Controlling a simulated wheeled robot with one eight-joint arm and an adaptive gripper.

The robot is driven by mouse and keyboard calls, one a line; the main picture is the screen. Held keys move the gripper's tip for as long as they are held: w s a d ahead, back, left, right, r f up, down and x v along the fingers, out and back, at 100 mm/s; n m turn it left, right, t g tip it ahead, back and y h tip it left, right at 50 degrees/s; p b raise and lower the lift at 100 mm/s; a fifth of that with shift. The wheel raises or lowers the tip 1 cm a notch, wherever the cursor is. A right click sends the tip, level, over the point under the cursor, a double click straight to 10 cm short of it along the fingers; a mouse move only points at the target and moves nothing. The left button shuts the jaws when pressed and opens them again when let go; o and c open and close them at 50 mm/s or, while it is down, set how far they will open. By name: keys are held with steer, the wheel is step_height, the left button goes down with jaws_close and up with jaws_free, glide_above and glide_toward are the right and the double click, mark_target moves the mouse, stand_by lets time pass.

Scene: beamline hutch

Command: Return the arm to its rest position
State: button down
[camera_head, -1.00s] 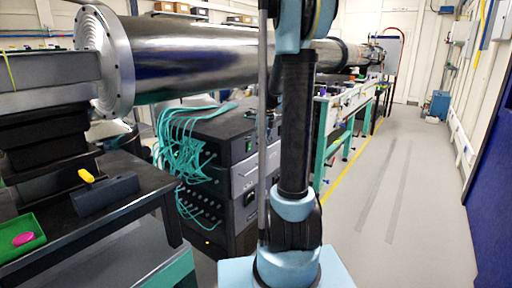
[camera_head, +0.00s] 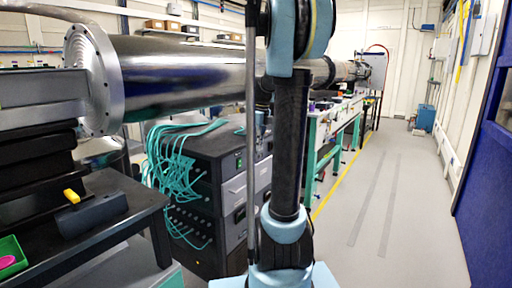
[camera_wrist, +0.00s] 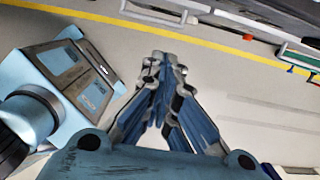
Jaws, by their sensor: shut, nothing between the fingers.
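My gripper (camera_wrist: 163,66) shows in the wrist view. Its two fingers meet at the tips with nothing between them, above bare grey floor. In the head view my arm (camera_head: 291,145) stands upright in the middle of the picture, with a rounded blue joint at the top edge. My gripper is not seen in the head view. My light blue base shows at the left of the wrist view, apart from the fingers.
A large steel tube (camera_head: 190,70) runs behind my arm. A black cabinet (camera_head: 215,160) with teal cables stands left of it. A dark table (camera_head: 125,222) holds a yellow-handled grey block (camera_head: 92,213) and a green tray (camera_head: 12,247). The floor (camera_head: 400,205) at right is clear.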

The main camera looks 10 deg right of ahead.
steer(key=s+a+f+n, duration=0.2)
steer(key=s+n, duration=0.5)
steer(key=s, duration=0.2)
steer(key=s+a+f+n, duration=0.2)
steer(key=s+f+n, duration=0.1)
steer(key=s+n, duration=0.5)
steer(key=s+f+n+t+h, duration=0.1)
steer(key=s+f+n, duration=1)
steer(key=s, duration=0.4)
steer(key=shift+a+n, duration=0.25)
steer(key=shift+n, duration=0.45)
steer(key=shift+w+f, duration=0.2)
steer(key=shift+w, duration=0.2)
